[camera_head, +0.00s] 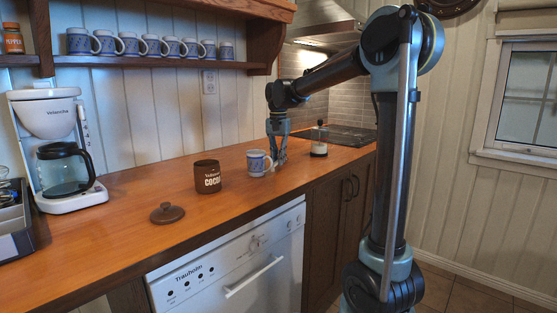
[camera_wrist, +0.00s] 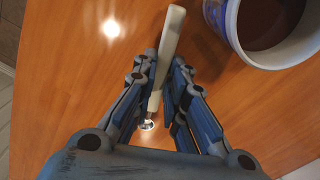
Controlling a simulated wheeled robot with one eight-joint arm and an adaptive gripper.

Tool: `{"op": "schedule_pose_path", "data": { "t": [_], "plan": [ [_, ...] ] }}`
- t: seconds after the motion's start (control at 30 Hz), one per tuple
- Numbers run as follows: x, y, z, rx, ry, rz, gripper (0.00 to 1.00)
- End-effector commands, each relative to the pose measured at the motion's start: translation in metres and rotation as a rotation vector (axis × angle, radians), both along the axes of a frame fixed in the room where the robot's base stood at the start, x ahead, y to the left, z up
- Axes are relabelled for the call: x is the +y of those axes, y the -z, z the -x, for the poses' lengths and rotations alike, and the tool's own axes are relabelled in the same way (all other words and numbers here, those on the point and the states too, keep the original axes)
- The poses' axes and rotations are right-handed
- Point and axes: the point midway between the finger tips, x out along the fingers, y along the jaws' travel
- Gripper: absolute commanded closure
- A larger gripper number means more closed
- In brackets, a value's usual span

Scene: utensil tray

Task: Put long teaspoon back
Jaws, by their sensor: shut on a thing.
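The long teaspoon (camera_wrist: 170,38) shows in the wrist view as a pale, slim handle with a small shiny end lower down. My gripper (camera_wrist: 164,58) is shut on it, with one finger on each side of the handle. In the head view my gripper (camera_head: 278,158) is low over the counter, just right of a blue and white mug (camera_head: 258,163); the spoon cannot be made out there. The mug (camera_wrist: 230,35) also shows at the upper right of the wrist view, with brown contents, apart from the spoon. A dark utensil tray (camera_head: 14,232) is cut off at the left edge.
A brown cocoa jar (camera_head: 207,178) stands open left of the mug, its lid (camera_head: 166,213) on the wooden counter (camera_head: 110,238). A coffee maker (camera_head: 55,150) stands beside the tray. A small jar (camera_head: 319,150) stands right of my gripper. A mug shelf (camera_head: 150,62) hangs above.

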Motion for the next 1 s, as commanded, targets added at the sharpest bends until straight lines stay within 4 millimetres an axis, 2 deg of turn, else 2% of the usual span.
{"op": "schedule_pose_path", "data": {
  "t": [0.77,0.8,0.87,1.0],
  "plan": [
    [0.001,0.011,0.000,0.000,-0.001,0.000,1.00],
    [0.001,0.011,0.000,0.000,-0.001,0.000,0.79],
    [0.001,0.011,0.000,0.000,-0.001,0.000,0.65],
    [0.001,0.011,0.000,0.000,-0.001,0.000,0.64]
  ]
}}
